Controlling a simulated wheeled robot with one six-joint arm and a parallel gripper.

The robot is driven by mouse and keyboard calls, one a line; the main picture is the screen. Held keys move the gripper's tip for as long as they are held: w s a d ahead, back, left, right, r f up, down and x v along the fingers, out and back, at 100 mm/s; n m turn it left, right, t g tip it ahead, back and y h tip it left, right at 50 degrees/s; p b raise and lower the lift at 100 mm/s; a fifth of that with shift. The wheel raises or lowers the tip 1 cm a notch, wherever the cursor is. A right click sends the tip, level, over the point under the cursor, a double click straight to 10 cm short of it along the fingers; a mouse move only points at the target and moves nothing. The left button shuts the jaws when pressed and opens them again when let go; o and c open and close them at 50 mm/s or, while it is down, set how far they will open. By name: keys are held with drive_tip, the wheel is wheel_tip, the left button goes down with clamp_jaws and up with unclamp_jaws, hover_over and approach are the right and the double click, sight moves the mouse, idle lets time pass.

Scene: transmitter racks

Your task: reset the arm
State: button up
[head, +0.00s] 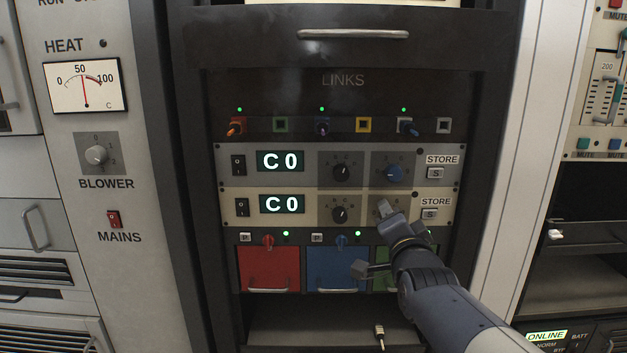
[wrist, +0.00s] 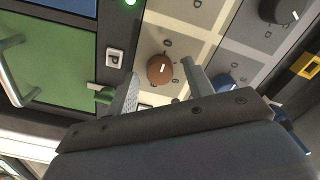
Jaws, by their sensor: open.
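My gripper (head: 372,238) is in front of the right part of the LINKS rack, its two fingers spread and nothing held between them. The upper finger covers the right dial of the lower C0 unit (head: 307,222). In the wrist view my gripper (wrist: 160,88) shows its two fingers apart, with a brown knob (wrist: 160,69) in the gap between them. I cannot tell whether the fingers touch it. My arm (head: 440,292) reaches in from the lower right of the head view.
The upper C0 unit (head: 306,169) has a blue knob (head: 393,174). Red (head: 268,265), blue (head: 338,264) and green doors with handles sit below; my gripper partly hides the green door (wrist: 50,60). A white post (head: 520,150) stands right of the rack.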

drive_tip(key=m+p, duration=0.6)
drive_tip(key=m, duration=0.5)
drive_tip(key=shift+p, duration=0.3)
drive_tip(key=shift+f, duration=0.1)
idle(0.3)
